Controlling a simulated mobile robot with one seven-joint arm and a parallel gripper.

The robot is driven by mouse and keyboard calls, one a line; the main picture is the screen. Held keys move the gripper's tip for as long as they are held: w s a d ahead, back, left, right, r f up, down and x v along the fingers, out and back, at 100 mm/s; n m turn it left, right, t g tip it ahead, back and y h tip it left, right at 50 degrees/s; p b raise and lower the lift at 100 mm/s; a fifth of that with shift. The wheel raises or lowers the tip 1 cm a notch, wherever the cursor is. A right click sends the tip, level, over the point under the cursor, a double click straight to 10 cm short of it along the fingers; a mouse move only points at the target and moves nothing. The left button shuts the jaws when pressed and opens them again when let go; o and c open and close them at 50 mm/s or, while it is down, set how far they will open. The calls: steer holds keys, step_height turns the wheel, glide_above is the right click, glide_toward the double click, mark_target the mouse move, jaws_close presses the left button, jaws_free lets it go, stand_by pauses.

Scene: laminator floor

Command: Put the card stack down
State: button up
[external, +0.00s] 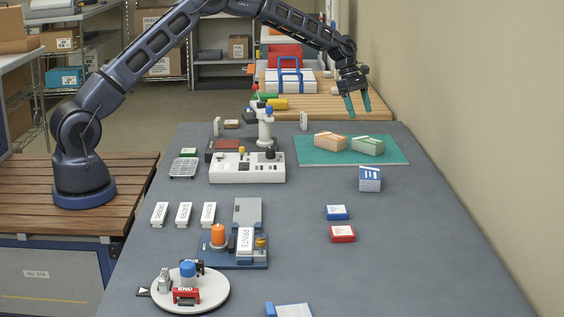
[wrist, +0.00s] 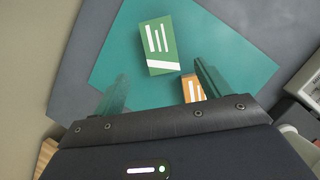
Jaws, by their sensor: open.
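My gripper (external: 359,112) is open and empty, with its two green fingers pointing down above the back edge of the green mat (external: 390,159). On the mat lie an orange-and-white card stack (external: 329,141) and, to its right, a green-and-white card stack (external: 367,146). In the wrist view the green stack (wrist: 158,46) lies on the mat (wrist: 228,35) ahead of and between my spread fingers (wrist: 161,70), apart from them. The orange stack (wrist: 192,88) is partly hidden behind the right finger. Which stack the task means cannot be told.
A blue-and-white box (external: 369,179) stands in front of the mat; smaller blue (external: 337,212) and red (external: 342,233) packs lie nearer. A white machine (external: 247,168) is left of the mat. The grey table is clear along its right side, beside the wall.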

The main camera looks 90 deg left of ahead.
steer(key=s+d+r+m+y, duration=0.2)
steer(key=s+d+r+m, duration=1.1)
steer(key=s+d+r, duration=1.15)
steer(key=s+d+r+m+y, duration=0.1)
steer(key=s+d+r+m, duration=0.2)
steer(key=s, duration=0.6)
steer(key=s+d+r+m, duration=0.2)
steer(key=s+d+m, duration=0.25)
steer(key=s, duration=0.45)
steer(key=s+d+f+m, duration=0.1)
steer(key=s+f+m, duration=0.2)
steer(key=s, duration=0.6)
steer(key=s+d+f+m+t, duration=0.1)
steer(key=s+d+f+m, duration=0.1)
steer(key=s, duration=0.7)
steer(key=shift+s+f+m, duration=0.3)
steer(key=shift+f+m, duration=0.45)
